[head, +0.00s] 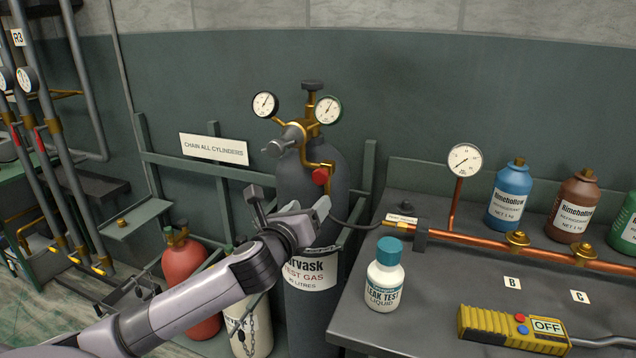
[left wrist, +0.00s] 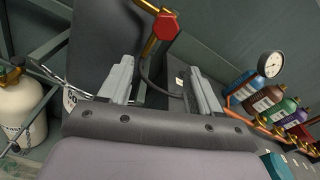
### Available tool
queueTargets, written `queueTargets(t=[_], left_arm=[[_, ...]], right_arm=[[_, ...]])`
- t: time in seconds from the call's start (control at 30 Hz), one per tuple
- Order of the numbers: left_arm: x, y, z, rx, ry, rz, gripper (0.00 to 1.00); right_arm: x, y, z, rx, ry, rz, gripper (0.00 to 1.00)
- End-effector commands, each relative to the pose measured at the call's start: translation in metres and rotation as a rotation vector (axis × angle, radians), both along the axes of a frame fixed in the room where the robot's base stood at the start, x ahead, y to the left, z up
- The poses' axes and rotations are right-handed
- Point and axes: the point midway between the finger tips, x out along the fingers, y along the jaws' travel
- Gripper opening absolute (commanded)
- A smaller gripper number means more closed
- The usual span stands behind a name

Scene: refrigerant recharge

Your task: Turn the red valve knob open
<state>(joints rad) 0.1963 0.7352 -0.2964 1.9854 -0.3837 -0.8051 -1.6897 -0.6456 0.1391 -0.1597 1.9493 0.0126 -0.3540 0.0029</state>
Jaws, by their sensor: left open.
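The red valve knob (head: 321,176) is on the brass fitting below the two gauges, on the front of the tall dark grey test gas cylinder (head: 295,183). In the left wrist view the red knob (left wrist: 166,26) shows at the top, on a brass stem, beyond the fingertips. My left gripper (head: 289,204) is open and empty, in front of the cylinder and a little below the knob. In the left wrist view its two fingers (left wrist: 160,72) are spread wide, with nothing between their pads. The knob appears apart from both fingers. My right gripper is not in view.
A bench (head: 460,270) at right holds a leak test bottle (head: 384,275), a yellow detector (head: 512,328) and a copper pipe (head: 470,240) with a gauge. A black hose (head: 355,222) runs from the cylinder to it. A red cylinder (head: 184,262) stands left behind my arm.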

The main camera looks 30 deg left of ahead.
Motion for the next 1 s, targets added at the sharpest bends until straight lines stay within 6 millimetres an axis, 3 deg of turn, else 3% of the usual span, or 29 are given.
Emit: queueTargets(t=[0.1,0.2,0.7,1.0], left_arm=[[0.006,0.009,0.021,0.137,-0.022,0.007,0.63],[0.01,0.011,0.026,0.175,-0.025,0.01,0.63],[0.062,0.024,0.026,0.172,-0.024,0.012,0.63],[0.077,0.027,0.026,0.173,-0.024,0.01,0.63]], right_arm=[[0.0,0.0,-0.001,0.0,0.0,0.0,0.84],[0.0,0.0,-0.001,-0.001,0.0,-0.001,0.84],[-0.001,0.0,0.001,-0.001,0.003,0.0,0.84],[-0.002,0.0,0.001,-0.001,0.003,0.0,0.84]])
